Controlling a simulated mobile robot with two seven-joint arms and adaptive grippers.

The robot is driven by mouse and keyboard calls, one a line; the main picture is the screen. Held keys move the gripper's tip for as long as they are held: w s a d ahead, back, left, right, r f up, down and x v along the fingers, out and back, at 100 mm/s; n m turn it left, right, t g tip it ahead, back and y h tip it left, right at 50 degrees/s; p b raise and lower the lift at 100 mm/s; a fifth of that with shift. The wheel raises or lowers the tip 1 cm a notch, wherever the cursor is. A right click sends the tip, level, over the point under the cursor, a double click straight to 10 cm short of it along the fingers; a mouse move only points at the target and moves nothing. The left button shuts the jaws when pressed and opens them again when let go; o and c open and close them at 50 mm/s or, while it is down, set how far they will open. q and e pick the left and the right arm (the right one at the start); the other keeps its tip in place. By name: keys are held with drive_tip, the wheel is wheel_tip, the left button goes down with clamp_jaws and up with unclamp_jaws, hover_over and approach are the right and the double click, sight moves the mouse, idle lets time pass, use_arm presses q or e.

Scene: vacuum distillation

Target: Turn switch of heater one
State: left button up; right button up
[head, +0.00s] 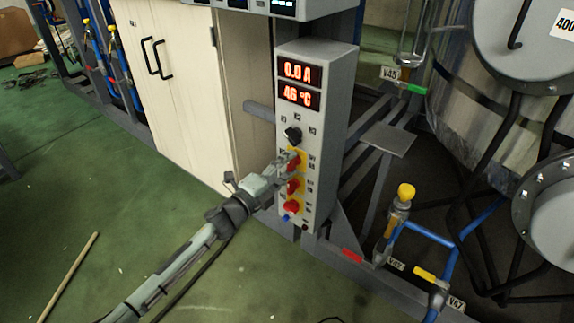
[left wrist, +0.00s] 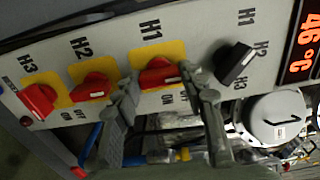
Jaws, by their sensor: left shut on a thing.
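The grey control box (head: 331,125) stands upright and reads 0.0 A and 46 °C. The red heater one switch, marked H1 (left wrist: 160,74), sits on a yellow plate and also shows in the head view (head: 294,158). My left gripper (head: 284,166) reaches the box front from the lower left and is shut on this switch. In the left wrist view, the finger tips (left wrist: 168,86) lie on either side of its red handle. Below it on the box are the red H2 switch (left wrist: 88,88) and H3 switch (left wrist: 38,100). My right gripper is not in view.
A black selector knob (head: 293,135) sits just above the held switch. A white cabinet (head: 185,80) stands behind on the left. Yellow-handled valves and blue pipes (head: 404,192) are at the right. The green floor (head: 60,190) at left is mostly clear, with a wooden stick.

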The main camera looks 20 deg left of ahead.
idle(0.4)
use_arm(q)
drive_tip(key=o, duration=1.2)
drive_tip(key=shift+c, duration=0.2)
drive_tip(key=v, duration=1.2)
